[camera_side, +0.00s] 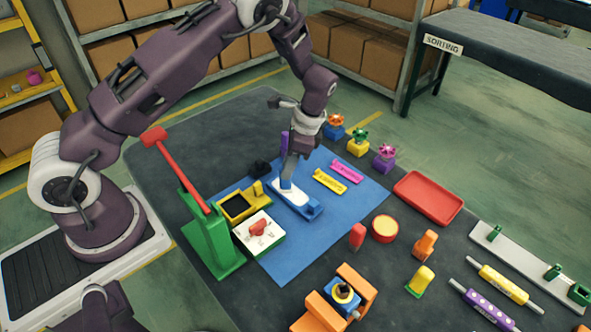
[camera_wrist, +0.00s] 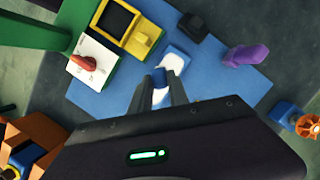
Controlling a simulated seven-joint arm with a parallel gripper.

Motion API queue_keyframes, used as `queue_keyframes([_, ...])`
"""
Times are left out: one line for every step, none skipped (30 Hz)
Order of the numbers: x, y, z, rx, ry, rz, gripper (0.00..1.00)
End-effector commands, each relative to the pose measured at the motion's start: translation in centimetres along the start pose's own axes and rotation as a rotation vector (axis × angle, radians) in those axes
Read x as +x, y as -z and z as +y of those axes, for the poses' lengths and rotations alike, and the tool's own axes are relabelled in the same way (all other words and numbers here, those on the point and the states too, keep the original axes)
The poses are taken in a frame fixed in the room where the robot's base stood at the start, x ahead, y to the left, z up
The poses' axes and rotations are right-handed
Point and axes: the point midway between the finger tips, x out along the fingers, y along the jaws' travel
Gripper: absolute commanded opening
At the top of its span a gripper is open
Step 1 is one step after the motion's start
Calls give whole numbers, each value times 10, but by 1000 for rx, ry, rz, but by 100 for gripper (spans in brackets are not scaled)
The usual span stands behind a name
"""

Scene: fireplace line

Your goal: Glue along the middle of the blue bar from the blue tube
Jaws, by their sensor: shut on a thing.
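The blue bar (camera_side: 312,208) lies on the blue mat (camera_side: 290,262) with a white strip along its top. Its far end also shows in the wrist view (camera_wrist: 179,51). My gripper (camera_side: 287,182) points down over the bar, toward its left end in the side view. In the wrist view the fingers (camera_wrist: 161,90) are shut on the small blue tube (camera_wrist: 160,76), which is held over the white strip. The fingers hide most of the tube, and I cannot tell whether its tip touches the bar.
Beside the bar are a yellow tray (camera_side: 236,207), a white board with a red piece (camera_side: 257,229) and a green stand with a red lever (camera_side: 213,247). A purple object (camera_wrist: 247,54) stands near the mat's edge.

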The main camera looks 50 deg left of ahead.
Motion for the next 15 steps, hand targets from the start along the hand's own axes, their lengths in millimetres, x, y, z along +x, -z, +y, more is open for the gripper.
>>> queue_keyframes([1, -3, -4, -3, 0, 0, 0])
queue_keyframes([2, -5, -6, -3, 0, 0, 0])
queue_keyframes([2, -8, -8, -3, 0, 0, 0])
queue_keyframes([3, -9, -10, -3, 0, 0, 0])
queue_keyframes([4, -11, -12, -3, 0, 0, 0])
queue_keyframes([4, -14, -15, -2, 0, 0, 0])
queue_keyframes([5, -16, -17, -2, 0, -1, 0])
queue_keyframes([6, -18, -18, -2, 0, -1, 0])
queue_keyframes([6, -20, -21, -3, 0, -1, 0])
queue_keyframes([7, -22, -23, -4, -1, -1, 0])
queue_keyframes([6, -18, -25, -1, 1, 0, 0])
queue_keyframes([5, -15, -27, 0, 1, 1, 0])
queue_keyframes([4, -14, -29, 0, 1, 0, 0])
queue_keyframes([4, -12, -30, 1, 1, 0, 0])
queue_keyframes([3, -9, -26, 2, 1, 0, 0])
